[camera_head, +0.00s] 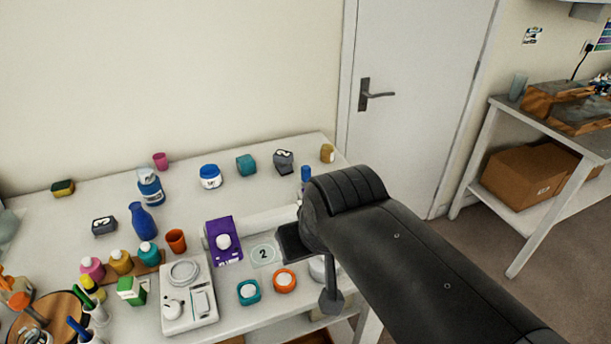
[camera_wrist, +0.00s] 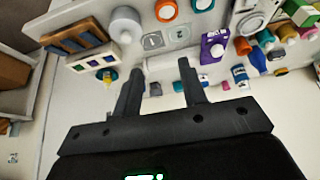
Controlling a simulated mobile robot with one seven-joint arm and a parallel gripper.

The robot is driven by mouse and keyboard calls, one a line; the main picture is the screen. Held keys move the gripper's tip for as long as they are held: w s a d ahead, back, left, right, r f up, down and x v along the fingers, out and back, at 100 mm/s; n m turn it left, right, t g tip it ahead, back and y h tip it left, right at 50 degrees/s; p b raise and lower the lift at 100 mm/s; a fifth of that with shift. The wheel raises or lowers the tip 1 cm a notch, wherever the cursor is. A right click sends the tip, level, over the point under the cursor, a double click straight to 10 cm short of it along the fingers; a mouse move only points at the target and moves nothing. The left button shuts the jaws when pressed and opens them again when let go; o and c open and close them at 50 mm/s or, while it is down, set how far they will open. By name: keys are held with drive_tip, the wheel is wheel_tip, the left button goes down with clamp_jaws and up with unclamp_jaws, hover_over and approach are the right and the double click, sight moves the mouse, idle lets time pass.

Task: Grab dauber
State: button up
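My gripper (camera_wrist: 158,78) is open, with its two dark fingers apart and nothing visible held between them. It is above the right part of the white table; in the head view my arm hides much of it. I cannot tell for certain which thing is the dauber. A blue-topped upright item (camera_head: 305,173) stands just beyond my wrist in the head view, its lower part hidden. Small pink (camera_head: 92,268), yellow (camera_head: 121,262) and teal (camera_head: 148,254) bottles stand in a wooden holder at the left. A white roll (camera_wrist: 160,63) lies beyond the fingertips.
A purple box (camera_head: 223,242), a white scale (camera_head: 188,300) and orange (camera_head: 284,281) and teal (camera_head: 248,292) round pots crowd the table's middle. A blue bottle (camera_head: 142,221) and an orange cup (camera_head: 176,241) stand farther left. A wooden rack (camera_wrist: 72,38) is left of the fingers.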

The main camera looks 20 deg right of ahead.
idle(0.4)
drive_tip(key=shift+o, duration=0.9)
drive_tip(key=shift+w, duration=0.1)
